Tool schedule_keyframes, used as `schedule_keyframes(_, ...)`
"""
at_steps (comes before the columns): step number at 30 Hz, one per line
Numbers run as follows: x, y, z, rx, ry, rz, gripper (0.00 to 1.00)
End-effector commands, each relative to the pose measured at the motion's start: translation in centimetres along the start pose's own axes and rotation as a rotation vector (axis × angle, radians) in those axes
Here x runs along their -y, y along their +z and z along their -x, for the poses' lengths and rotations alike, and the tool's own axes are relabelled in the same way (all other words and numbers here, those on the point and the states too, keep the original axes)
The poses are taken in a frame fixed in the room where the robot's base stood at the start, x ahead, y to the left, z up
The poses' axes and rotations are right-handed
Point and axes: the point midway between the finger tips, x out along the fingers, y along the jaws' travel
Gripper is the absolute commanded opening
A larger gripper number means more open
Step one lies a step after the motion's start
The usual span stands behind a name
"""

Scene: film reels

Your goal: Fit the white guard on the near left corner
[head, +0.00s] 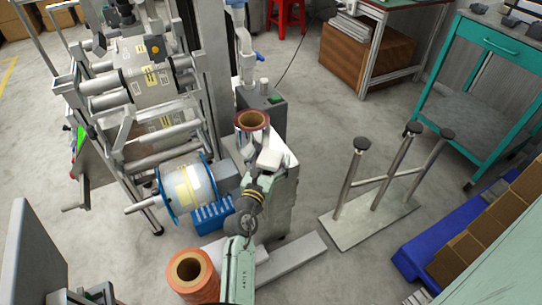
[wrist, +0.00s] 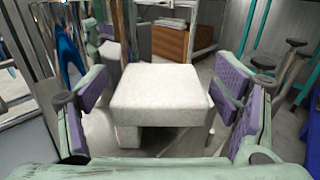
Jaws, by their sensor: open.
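The white guard (wrist: 160,92) is a pale block with a narrower part below its left side. It fills the middle of the wrist view. It also shows in the head view (head: 268,159), at the near left corner of the pale cabinet top (head: 287,160). My gripper (head: 257,176) reaches it from the near side. In the wrist view my gripper (wrist: 162,88) is open, with purple-padded fingers on both sides of the guard and a small gap at each. I cannot tell whether the guard is fully seated on the corner, because its underside is hidden.
A blue-flanged reel (head: 187,190) on the machine is close on the left. Another orange reel (head: 193,275) is at the front. A post stand (head: 372,215) is right, with clear floor between.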

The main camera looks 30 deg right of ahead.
Motion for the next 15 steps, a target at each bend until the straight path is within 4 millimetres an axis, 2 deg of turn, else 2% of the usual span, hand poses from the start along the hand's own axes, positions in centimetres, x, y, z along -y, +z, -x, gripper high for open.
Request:
schedule_keyframes(9,-0.1,-0.4,6.9,-0.002,0.003,0.000,0.82)
schedule_keyframes(15,-0.1,-0.3,9.7,-0.002,0.002,0.001,0.82)
